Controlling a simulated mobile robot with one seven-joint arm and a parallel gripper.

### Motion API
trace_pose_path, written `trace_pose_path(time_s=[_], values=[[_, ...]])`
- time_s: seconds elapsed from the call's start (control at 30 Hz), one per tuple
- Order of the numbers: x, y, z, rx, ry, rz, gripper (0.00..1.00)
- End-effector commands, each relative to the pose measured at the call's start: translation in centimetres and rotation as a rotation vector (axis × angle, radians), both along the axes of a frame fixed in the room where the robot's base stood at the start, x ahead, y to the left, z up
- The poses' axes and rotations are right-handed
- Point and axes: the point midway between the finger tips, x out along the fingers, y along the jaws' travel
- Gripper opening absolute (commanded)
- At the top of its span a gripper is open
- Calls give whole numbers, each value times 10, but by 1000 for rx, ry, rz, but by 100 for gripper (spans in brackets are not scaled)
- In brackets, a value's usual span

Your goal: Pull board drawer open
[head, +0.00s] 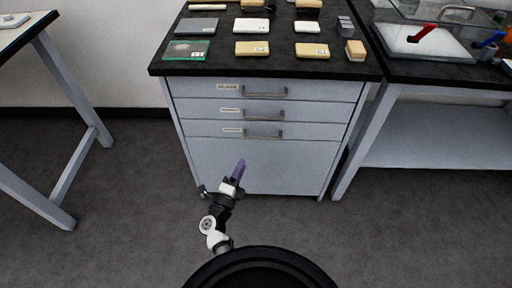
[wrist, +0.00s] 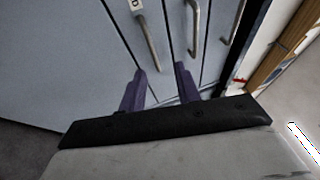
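A grey cabinet (head: 260,165) has three shut drawers stacked at its top: a top drawer (head: 320,89), a middle drawer (head: 320,112) and a bottom drawer (head: 320,131). Each has a bar handle and a small label, too small to read, so I cannot tell which is the board drawer. My gripper (head: 240,165) is low in front of the plain panel below the drawers. In the wrist view my gripper (wrist: 160,70) has its purple fingers apart with nothing between them. The nearest handle (wrist: 148,42) lies just beyond the fingertips, apart from them.
A bench (head: 440,75) with a clear-sided bin stands close at the right. A table (head: 22,38) stands at the left. The floor (head: 135,190) before the cabinet is clear.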

Motion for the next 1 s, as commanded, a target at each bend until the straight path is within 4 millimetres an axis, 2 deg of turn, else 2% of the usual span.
trace_pose_path(time_s=[0.03,0.1,0.23,0.7,0.83,1.0], values=[[-3,-9,-10,4,17,-18,33],[-3,-16,-16,11,28,-31,33],[6,-21,-15,14,29,-36,33],[92,-56,1,13,27,-34,33],[108,-63,4,13,27,-33,33],[119,-67,6,11,28,-31,33]])
